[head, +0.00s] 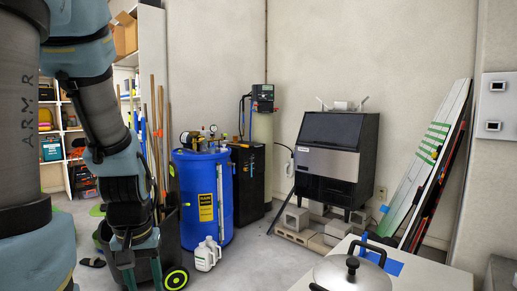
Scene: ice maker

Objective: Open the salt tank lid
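A tall black tank (247,182) stands against the back wall, right of a large blue drum (204,199). It looks like the salt tank, with a dark, flat lid (246,145) that appears closed. A pale cylinder with a black control head (263,95) rises behind it. The drum partly hides the tank's left side. My gripper (141,278) hangs low at the left, in front of a dark wheeled bin and well apart from the tank. Its fingertips run to the bottom edge of the head view, so its opening is unclear. I see nothing held in it.
A white jug (207,254) stands on the floor before the drum. An ice maker (335,160) sits on concrete blocks (318,232) to the right. A white table (425,278) with a lidded pot (351,274) fills the front right. Floor between jug and table is clear.

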